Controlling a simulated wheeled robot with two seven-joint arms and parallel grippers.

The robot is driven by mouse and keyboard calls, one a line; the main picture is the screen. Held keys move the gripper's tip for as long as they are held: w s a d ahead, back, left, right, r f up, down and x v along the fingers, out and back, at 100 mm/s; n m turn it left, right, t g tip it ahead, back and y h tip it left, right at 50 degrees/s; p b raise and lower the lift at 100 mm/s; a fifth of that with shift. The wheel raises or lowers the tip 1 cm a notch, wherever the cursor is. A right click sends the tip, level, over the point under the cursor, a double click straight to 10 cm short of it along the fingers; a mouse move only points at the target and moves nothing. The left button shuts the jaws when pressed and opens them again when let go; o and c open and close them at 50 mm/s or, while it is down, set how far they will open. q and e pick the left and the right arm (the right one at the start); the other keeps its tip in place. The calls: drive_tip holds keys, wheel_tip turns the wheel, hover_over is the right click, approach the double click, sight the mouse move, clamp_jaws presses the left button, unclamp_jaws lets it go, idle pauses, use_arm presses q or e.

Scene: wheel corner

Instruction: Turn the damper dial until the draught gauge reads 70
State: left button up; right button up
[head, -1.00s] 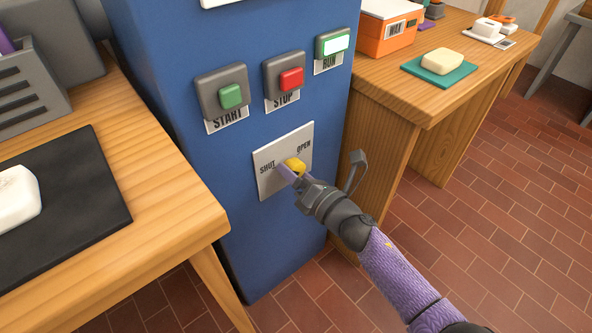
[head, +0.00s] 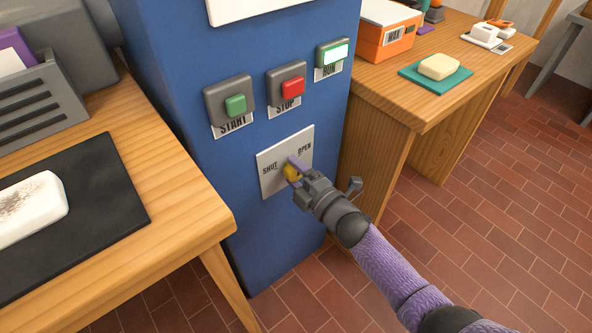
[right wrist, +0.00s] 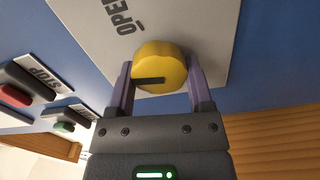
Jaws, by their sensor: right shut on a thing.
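The damper dial (head: 291,173) is a yellow knob on a white plate (head: 271,184) marked SHUT and OPEN, low on the blue cabinet's front. My right gripper (head: 292,171) is shut on the dial. In the right wrist view the round dial (right wrist: 160,64) sits between the two purple fingers of the gripper (right wrist: 161,82), and a dark pointer line shows on its face. No draught gauge face is visible. My left gripper is not in view.
Above the plate are a green START button (head: 235,105), a red STOP button (head: 292,87) and a lit RUN lamp (head: 335,54). Wooden benches stand left (head: 190,190) and right (head: 455,90) of the blue cabinet (head: 190,100). Brick floor in front is open.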

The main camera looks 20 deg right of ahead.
drive_tip(key=shift+m, duration=0.8)
drive_tip(key=shift+m+p, duration=0.4)
drive_tip(key=shift+m, duration=0.6)
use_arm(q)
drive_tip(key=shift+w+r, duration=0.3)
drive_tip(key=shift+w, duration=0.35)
use_arm(e)
drive_tip(key=shift+m, duration=0.3)
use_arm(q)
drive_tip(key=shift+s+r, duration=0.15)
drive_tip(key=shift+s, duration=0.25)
